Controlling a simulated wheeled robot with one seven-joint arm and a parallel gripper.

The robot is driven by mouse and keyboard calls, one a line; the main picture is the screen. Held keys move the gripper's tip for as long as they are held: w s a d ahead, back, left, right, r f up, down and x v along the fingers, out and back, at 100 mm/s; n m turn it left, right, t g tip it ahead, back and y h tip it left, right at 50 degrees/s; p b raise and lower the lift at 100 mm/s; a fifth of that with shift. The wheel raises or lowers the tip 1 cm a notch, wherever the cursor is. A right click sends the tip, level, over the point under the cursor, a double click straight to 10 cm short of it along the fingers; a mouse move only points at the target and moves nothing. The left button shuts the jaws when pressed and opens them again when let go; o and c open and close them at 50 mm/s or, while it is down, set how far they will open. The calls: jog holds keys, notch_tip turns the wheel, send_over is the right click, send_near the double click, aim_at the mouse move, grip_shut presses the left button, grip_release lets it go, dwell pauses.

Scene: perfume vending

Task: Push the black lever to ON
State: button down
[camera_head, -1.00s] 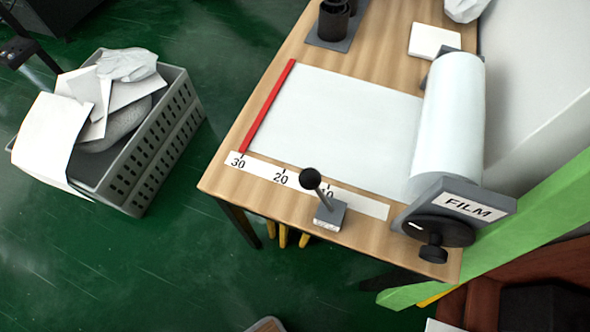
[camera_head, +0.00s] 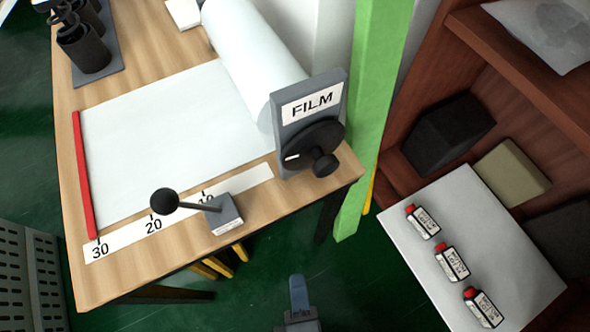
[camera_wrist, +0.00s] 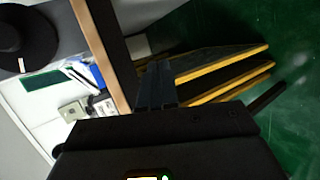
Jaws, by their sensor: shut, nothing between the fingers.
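The black lever has a round black knob (camera_head: 164,202) on a thin rod. The rod tilts left from a small grey base (camera_head: 226,213) near the table's front edge. The base has a small white label that I cannot read. My gripper (camera_head: 298,291) shows at the bottom of the head view, below and right of the lever, off the table's front edge. Its fingers are shut and hold nothing. They also show in the wrist view (camera_wrist: 156,88), apart from anything else. I cannot make out the lever in the wrist view.
The wooden table (camera_head: 135,268) carries a white film roll (camera_head: 250,60) with a black crank (camera_head: 312,148) right of the lever. A green post (camera_head: 368,120) stands beside it. A white board (camera_head: 490,262) with three small bottles is at the right. Green floor lies open in front.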

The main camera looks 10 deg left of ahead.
aim_at(190, 207)
jog(key=s+a+r+n+t+y+b, duration=0.15)
jog(key=a+r+n+t, duration=0.3)
jog(key=a, duration=0.65)
jog(key=s+a+r+n+t+b, duration=0.1)
jog(key=s+a+r+t+b, duration=0.1)
jog(key=s+a+r+t, duration=0.2)
jog(key=s+a+r, duration=0.3)
jog(key=shift+s+r, duration=0.35)
jog(key=shift+r, duration=0.05)
jog(key=shift+n+y, duration=0.25)
jog(key=w+r, duration=0.4)
jog(key=w, duration=0.8)
jog(key=shift+w+a+r, duration=0.15)
jog(key=shift+a+r, duration=0.05)
jog(key=shift+r, duration=0.15)
jog(key=shift+r+p, duration=0.1)
jog(key=shift+p, duration=0.25)
